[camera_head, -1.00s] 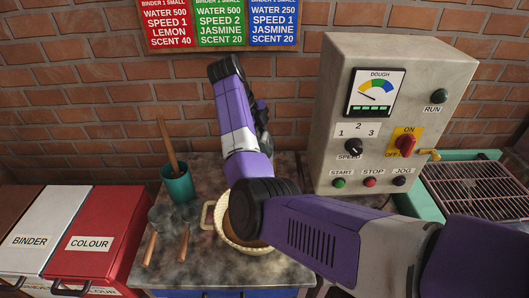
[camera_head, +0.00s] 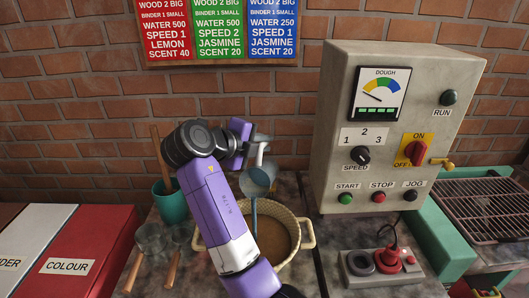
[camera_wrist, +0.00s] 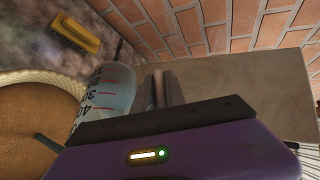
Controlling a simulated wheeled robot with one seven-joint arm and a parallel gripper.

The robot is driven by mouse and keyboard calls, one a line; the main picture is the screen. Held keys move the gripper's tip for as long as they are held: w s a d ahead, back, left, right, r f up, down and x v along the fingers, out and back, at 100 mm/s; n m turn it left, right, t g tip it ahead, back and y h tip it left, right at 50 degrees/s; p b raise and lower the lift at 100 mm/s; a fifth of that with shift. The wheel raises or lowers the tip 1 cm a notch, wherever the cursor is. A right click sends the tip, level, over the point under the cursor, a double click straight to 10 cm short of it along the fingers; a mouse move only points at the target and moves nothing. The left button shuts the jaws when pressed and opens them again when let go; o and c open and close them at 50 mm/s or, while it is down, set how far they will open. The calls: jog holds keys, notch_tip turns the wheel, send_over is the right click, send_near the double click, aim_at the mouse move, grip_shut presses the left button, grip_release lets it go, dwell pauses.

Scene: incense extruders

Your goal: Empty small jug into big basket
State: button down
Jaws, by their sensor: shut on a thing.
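The small jug (camera_head: 258,178) is a clear bluish measuring jug, tipped over above the big basket. A thin blue stream falls from it towards the basket. My gripper (camera_head: 251,150) is shut on the jug, probably at its handle, which is partly hidden. In the wrist view the jug (camera_wrist: 105,90) shows red marks and numbers beside my gripper (camera_wrist: 157,92). The big basket (camera_head: 308,233) is a pale woven bowl with side handles and a brown mass inside. My arm hides its left front part. Its rim also shows in the wrist view (camera_wrist: 45,78).
A yellow brush (camera_wrist: 77,36) lies beyond the basket.

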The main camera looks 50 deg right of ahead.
aim_at(258, 156)
jog(key=shift+s+a+f+m+h+b, duration=0.2)
jog(key=shift+a+h+b, duration=0.3)
jog(key=shift+b, duration=1.1)
jog(key=shift+s+a+f+m+h+b, duration=0.15)
jog(key=shift+a+f+h+b, duration=0.25)
jog(key=shift+b, duration=1.25)
jog(key=shift+s+a+f+m+h+b, duration=0.15)
jog(key=shift+a+h+b, duration=0.35)
jog(key=shift+b, duration=1.1)
jog(key=a+h+b, duration=0.1)
jog(key=b, duration=0.2)
jog(key=s+a+h+b, duration=0.1)
jog(key=b, duration=0.2)
jog(key=shift+r+m+t+b, duration=0.3)
jog(key=shift+r+m+b, duration=0.1)
jog(key=shift+s+a+r+h+b, duration=0.2)
jog(key=shift+a+r+h+b, duration=0.3)
jog(key=shift+b, duration=0.7)
jog(key=shift+f, duration=0.1)
notch_tip(258, 156, up, 14)
jog(key=p, duration=0.3)
jog(key=shift+f, duration=0.25)
